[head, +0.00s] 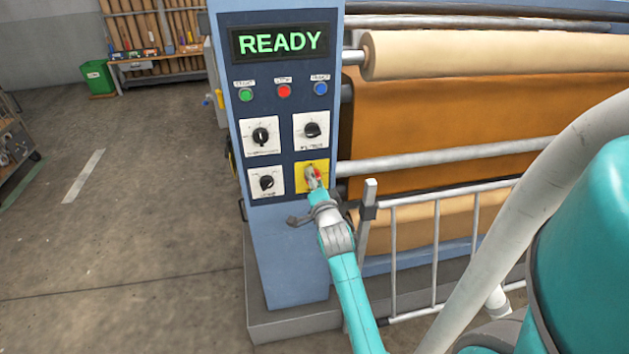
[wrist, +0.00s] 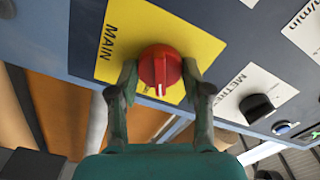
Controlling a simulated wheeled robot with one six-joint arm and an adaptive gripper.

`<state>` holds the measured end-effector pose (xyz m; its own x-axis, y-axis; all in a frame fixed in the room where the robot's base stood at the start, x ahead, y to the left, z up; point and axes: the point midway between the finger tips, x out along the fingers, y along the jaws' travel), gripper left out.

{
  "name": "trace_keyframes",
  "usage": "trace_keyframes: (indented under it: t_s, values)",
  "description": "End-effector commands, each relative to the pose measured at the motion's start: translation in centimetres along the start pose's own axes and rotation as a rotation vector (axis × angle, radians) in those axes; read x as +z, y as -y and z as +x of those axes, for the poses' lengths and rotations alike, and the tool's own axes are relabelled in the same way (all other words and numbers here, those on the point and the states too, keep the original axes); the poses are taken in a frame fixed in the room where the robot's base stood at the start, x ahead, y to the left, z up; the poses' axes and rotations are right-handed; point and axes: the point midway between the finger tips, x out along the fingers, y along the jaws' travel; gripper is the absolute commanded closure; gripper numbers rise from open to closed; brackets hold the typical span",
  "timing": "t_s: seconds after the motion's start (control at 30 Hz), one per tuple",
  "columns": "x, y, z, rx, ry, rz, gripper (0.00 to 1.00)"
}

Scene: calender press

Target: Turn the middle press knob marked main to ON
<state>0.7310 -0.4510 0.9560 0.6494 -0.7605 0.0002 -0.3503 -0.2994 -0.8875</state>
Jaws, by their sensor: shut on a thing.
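The main knob is a red round knob (wrist: 160,68) on a yellow plate (wrist: 188,37) marked MAIN in the wrist view. In the head view the yellow plate (head: 303,186) is at the lower right of the knob group, and the red knob (head: 317,173) is partly hidden by my gripper. My gripper (wrist: 160,76) has one finger on each side of the red knob and is shut on it. A white pointer line shows on the knob's near face, toward my palm. The ON and OFF marks are not readable. The display (head: 279,41) reads READY in green.
Three black knobs on white plates (head: 262,137) sit around the yellow plate. Green (head: 246,94), red (head: 284,91) and blue (head: 320,88) buttons are above. A metal railing (head: 436,245) stands close to my arm at the right.

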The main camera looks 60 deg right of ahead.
Motion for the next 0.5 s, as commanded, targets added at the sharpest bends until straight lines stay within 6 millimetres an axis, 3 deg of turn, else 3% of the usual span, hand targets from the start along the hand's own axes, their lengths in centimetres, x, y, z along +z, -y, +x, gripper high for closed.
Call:
trace_keyframes:
  t_s: [0.5]
  values:
    - [0.01, -0.15, 0.00, 0.001, 0.000, 0.389, 0.86]
